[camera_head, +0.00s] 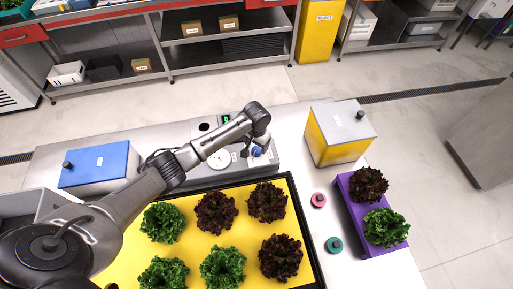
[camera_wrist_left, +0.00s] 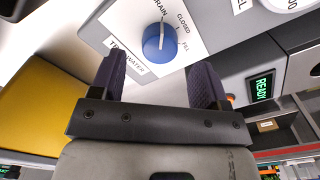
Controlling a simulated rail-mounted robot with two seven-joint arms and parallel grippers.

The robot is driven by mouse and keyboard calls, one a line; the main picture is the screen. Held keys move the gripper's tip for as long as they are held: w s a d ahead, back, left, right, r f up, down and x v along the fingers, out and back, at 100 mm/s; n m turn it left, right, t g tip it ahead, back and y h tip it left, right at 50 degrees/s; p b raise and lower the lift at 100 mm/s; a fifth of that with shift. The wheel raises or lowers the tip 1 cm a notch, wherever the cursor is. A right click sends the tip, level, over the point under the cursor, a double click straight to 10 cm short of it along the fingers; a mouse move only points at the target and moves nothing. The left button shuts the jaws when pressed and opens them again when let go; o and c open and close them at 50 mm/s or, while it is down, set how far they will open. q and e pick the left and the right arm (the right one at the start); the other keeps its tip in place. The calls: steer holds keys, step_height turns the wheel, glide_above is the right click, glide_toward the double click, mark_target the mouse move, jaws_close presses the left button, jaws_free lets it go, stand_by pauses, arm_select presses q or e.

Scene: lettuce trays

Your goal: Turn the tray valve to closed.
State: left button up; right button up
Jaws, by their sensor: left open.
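The tray valve is a round blue knob (camera_wrist_left: 160,42) with a white line, on a white plate lettered DRAIN, CLOSED and FILL. The line runs roughly upward in the left wrist view; I cannot tell exactly which mark it meets. The knob also shows in the head view (camera_head: 257,152) on the grey panel behind the tray. My left gripper (camera_wrist_left: 159,70) is open, its two dark fingers apart on either side of the knob in the picture, with nothing between the tips. In the head view, the left gripper (camera_head: 264,141) is just above the knob. My right gripper is not in view.
A black-rimmed yellow tray (camera_head: 207,225) with several lettuces lies in front of the panel. A yellow bin with grey lid (camera_head: 341,132) stands right of the knob, a blue box (camera_head: 98,165) at left. A purple holder (camera_head: 374,243) has two lettuces. A green READY display (camera_wrist_left: 262,87) is beside the valve.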

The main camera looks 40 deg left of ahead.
mark_target(257, 149)
arm_select(q)
steer(key=shift+f, duration=1.8)
steer(key=shift+c, duration=0.3)
steer(key=c, duration=0.9)
steer(key=shift+o, duration=0.2)
